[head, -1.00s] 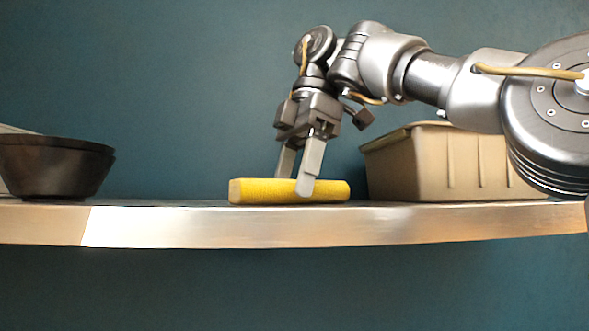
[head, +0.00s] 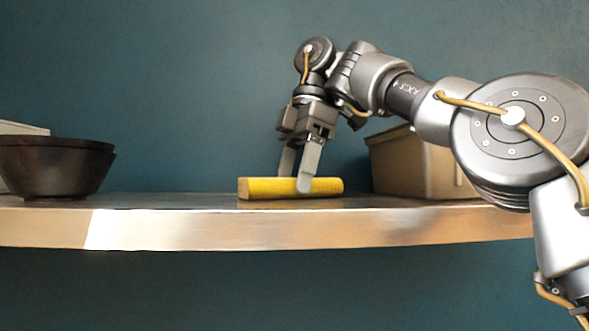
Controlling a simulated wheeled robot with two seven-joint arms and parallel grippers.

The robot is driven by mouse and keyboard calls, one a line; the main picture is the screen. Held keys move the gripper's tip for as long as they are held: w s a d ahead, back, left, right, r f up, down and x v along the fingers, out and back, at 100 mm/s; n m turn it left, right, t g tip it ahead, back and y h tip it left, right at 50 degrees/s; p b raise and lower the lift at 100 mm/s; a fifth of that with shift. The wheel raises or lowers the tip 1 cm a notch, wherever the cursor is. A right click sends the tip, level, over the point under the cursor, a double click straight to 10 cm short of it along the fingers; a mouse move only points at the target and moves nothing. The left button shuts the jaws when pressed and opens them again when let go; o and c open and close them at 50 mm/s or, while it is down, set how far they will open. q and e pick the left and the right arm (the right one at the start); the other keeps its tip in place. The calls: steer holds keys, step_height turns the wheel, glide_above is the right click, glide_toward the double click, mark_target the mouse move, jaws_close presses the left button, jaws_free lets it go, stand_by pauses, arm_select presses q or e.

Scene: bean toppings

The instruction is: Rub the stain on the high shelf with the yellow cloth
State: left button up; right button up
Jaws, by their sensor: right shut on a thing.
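The yellow cloth (head: 262,189), a thick folded block, lies along the top of the high shelf (head: 300,232). My right gripper (head: 298,184) points down from above, with one finger in front of the cloth and the other behind it. It is shut on the cloth, right of the cloth's middle. The cloth looks level and at the shelf's surface; whether it touches cannot be told. I see the shelf top almost edge-on, and no stain can be made out. My left gripper is not in view.
Dark stacked bowls (head: 55,168) stand on the shelf at the left, with a pale box (head: 22,128) behind them. A beige bin (head: 410,162) stands right of the cloth, partly hidden by my right arm. The shelf between bowls and cloth is clear.

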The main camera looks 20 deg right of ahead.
mark_target(308, 201)
steer(key=shift+s+d, duration=0.1)
steer(key=shift+s, duration=0.05)
steer(key=shift+d+b, duration=0.2)
steer(key=shift+b, duration=0.1)
steer(key=shift+s+d+f+b, duration=0.1)
steer(key=shift+d+b, duration=0.15)
steer(key=shift+d, duration=0.15)
steer(key=shift+s+d+f+b, duration=0.1)
steer(key=shift+d+b, duration=0.1)
steer(key=shift+d, duration=0.2)
steer(key=shift+s+f+b, duration=0.1)
steer(key=shift+s+b, duration=0.45)
steer(key=shift+s, duration=0.05)
steer(key=shift+s+a+b, duration=0.15)
steer(key=shift+s+b, duration=0.2)
steer(key=shift+s, duration=0.45)
steer(key=shift+s+a+r, duration=0.1)
steer(key=shift+s+r, duration=0.15)
steer(key=shift+s, duration=0.05)
